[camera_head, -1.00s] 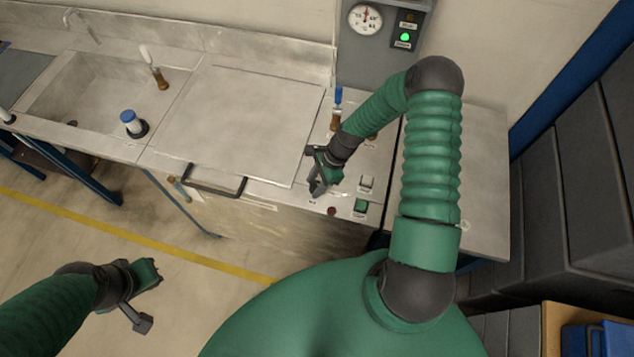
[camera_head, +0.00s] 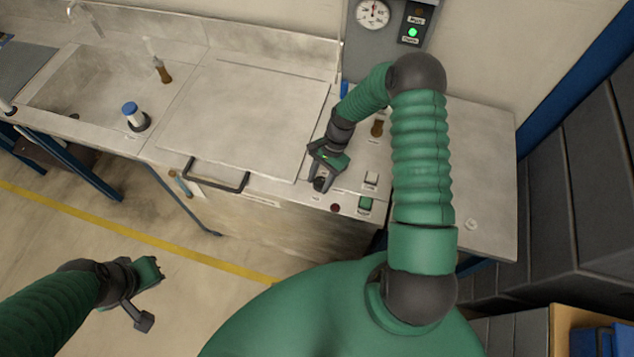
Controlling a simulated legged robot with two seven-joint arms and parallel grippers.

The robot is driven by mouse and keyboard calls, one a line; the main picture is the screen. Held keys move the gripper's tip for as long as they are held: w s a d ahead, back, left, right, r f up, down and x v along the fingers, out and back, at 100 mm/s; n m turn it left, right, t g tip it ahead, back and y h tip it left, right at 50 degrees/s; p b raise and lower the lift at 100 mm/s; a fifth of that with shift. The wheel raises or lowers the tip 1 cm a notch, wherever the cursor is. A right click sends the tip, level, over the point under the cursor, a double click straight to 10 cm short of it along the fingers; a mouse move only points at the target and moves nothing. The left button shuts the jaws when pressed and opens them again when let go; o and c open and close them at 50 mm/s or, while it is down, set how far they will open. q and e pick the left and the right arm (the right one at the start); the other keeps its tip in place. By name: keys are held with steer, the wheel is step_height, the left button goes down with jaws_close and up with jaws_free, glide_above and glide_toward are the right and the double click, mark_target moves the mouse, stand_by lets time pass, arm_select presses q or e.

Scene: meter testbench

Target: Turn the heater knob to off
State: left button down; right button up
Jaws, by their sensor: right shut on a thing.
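The heater knob (camera_head: 320,184) is a small dark knob on the bench's control strip, just right of the metal lid. It is mostly hidden by the fingers of my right gripper (camera_head: 321,178). That gripper reaches down from above and is shut on the knob. The knob's pointer and markings are too small or too covered to read. My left gripper (camera_head: 152,296) hangs over the floor at the lower left, away from the bench, with its fingers apart and empty.
A lid handle (camera_head: 217,176) sticks out to the left. A gauge (camera_head: 373,13) and a lit green lamp (camera_head: 412,33) are behind.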

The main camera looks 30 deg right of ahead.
steer(key=n, duration=0.2)
steer(key=n+g+b, duration=0.1)
steer(key=d+n+h+b, duration=0.1)
steer(key=n, duration=0.1)
steer(key=shift+w+n+g, duration=0.3)
steer(key=shift+w, duration=0.05)
steer(key=n, duration=0.1)
steer(key=n+h+b, duration=0.1)
steer(key=shift+w+d+f+n+g, duration=0.1)
steer(key=shift+w+f+n+g, duration=0.05)
steer(key=shift+n+g, duration=0.15)
steer(key=n, duration=0.1)
steer(key=n+h, duration=0.1)
steer(key=n+b, duration=0.1)
steer(key=n, duration=0.1)
steer(key=shift+a+g, duration=0.3)
steer(key=shift+g, duration=0.1)
steer(key=shift+a+n+h, duration=0.1)
steer(key=shift+n+h, duration=0.4)
steer(key=shift+n, duration=0.4)
steer(key=shift+s+a, duration=0.1)
steer(key=shift+s, duration=0.15)
steer(key=o, duration=1.4)
steer(key=shift+w+f, duration=0.1)
steer(key=shift+w, duration=0.05)
steer(key=shift+c, duration=0.2)
